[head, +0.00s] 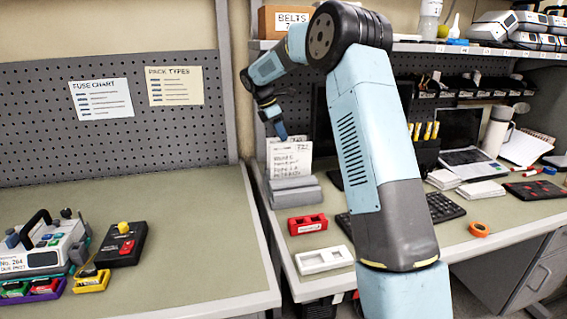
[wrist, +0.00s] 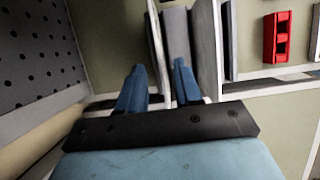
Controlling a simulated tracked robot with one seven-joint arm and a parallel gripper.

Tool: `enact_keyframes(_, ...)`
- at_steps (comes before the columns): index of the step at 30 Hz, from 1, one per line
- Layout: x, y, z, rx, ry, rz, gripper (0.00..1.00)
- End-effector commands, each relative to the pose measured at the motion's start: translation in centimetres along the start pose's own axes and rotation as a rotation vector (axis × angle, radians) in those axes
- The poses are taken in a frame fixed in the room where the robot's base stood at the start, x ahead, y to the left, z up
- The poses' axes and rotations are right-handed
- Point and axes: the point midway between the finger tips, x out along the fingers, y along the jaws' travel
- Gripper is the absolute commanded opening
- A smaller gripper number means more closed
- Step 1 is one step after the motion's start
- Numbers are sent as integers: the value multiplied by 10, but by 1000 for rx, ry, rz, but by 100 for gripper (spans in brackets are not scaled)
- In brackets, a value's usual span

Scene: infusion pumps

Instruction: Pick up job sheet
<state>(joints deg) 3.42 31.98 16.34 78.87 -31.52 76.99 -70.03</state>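The job sheet (head: 290,160) is a white card with lines of writing, standing nearly upright in a low grey holder (head: 296,193) on the right-hand bench. My gripper (head: 281,131) is at the card's top edge, pointing down. In the wrist view my gripper (wrist: 159,82) has its two blue fingers apart, with a thin pale upright edge (wrist: 156,42) in the gap between them. Another white upright panel (wrist: 207,48) stands just right of the right finger. I cannot tell which of these is the job sheet. No grip on either shows.
A red tray (head: 307,224) and a white tray (head: 325,260) lie in front of the holder. A monitor and keyboard (head: 442,207) are to the right. A pegboard (head: 115,110) and a grey post (head: 228,80) stand left. The left bench has clear room in its middle.

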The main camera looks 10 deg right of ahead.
Motion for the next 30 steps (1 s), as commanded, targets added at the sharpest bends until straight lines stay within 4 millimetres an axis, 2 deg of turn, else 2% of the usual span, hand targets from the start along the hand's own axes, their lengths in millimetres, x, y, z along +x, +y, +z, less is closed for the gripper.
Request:
enact_keyframes(4, 6, 0, 11, 1, -1, -1, 34)
enact_keyframes(10, 37, 0, 10, 0, -1, -2, 34)
enact_keyframes(14, 51, 0, 9, 0, 0, -1, 34)
enact_keyframes(30, 55, 0, 8, 0, 0, 0, 34)
